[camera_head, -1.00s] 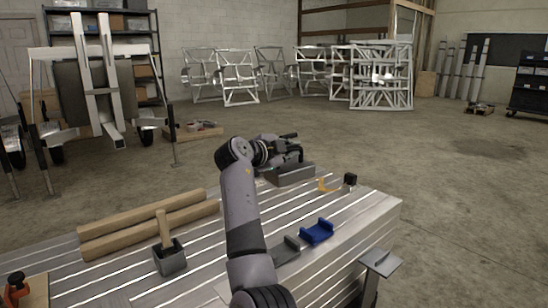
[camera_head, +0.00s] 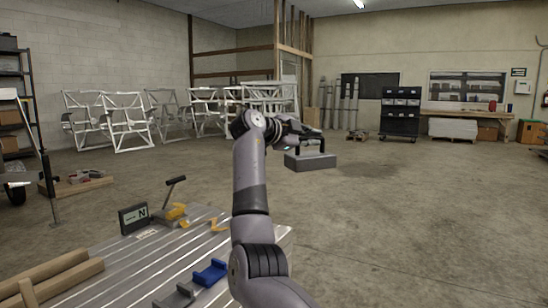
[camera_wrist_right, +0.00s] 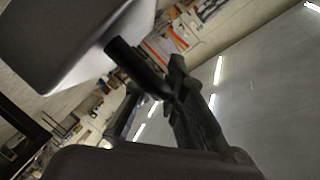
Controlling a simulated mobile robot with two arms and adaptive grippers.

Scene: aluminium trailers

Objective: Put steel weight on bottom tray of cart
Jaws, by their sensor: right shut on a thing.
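The steel weight (camera_head: 311,162) is a dark grey block with a black handle on top. My right gripper (camera_head: 308,134) is shut on that handle and holds the weight clear, out past the table's far edge. In the right wrist view, the weight (camera_wrist_right: 70,35) fills the upper left, and its black handle runs between the gripper's fingers (camera_wrist_right: 165,100). A black cart (camera_head: 400,114) with several levels stands far off, right of centre. Its bottom tray (camera_head: 398,133) is small and hard to make out. My left gripper is not in view.
White frames (camera_head: 125,120) stand at the back left. Open concrete floor (camera_head: 430,220) lies on the right.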

